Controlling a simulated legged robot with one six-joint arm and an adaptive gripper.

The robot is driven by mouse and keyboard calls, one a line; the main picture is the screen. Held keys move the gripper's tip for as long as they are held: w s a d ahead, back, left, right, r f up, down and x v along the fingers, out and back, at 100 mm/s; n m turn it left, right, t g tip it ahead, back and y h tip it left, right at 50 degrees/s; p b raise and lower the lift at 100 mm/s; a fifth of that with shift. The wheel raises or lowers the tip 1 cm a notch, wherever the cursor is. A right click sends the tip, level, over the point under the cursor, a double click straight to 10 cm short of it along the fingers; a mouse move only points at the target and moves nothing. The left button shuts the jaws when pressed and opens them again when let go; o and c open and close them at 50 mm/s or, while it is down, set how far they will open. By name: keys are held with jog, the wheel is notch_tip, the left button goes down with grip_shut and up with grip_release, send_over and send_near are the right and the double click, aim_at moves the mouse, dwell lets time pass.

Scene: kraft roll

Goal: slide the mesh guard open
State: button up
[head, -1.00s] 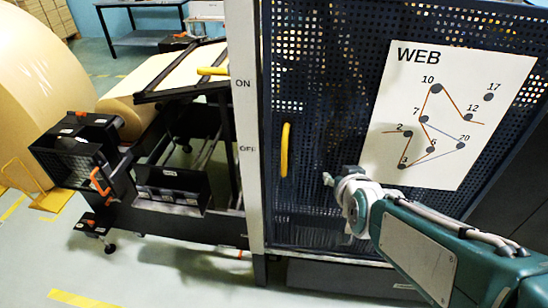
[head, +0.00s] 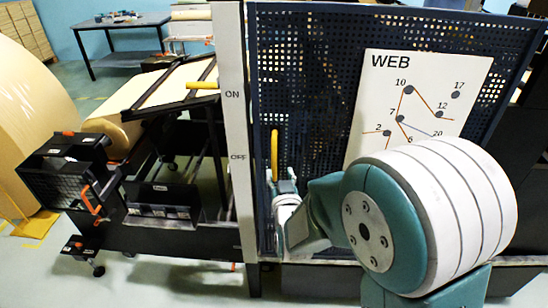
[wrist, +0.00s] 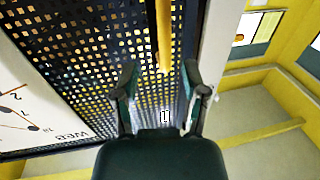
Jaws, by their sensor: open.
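The mesh guard (head: 308,70) is a dark blue perforated panel right of the pale post. A yellow vertical bar handle (head: 275,155) is on its left side. In the head view my gripper (head: 284,182) is at the handle's lower end, partly hidden by my arm. In the wrist view my gripper (wrist: 160,75) is open, one finger on each side of the line of the yellow handle (wrist: 163,35), whose end shows between the fingertips. I cannot tell whether either finger touches it. The mesh guard (wrist: 70,50) fills the upper left there.
The pale post (head: 232,130) marked ON and OFF stands just left of the guard, with a yellow lever (head: 203,85) beside it. A white WEB diagram (head: 420,90) is on the guard. A black unwind frame (head: 150,230) and a large kraft roll (head: 35,130) stand left.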

aim_at(274, 159)
jog(key=w, duration=0.2)
jog(key=w+a, duration=0.1)
jog(key=w, duration=0.1)
jog(key=w+a, duration=0.1)
jog(key=w, duration=0.1)
jog(key=shift+w+a, duration=0.1)
jog(key=shift+w, duration=0.55)
jog(key=shift+d, duration=0.25)
jog(key=shift+a, duration=0.1)
grip_shut()
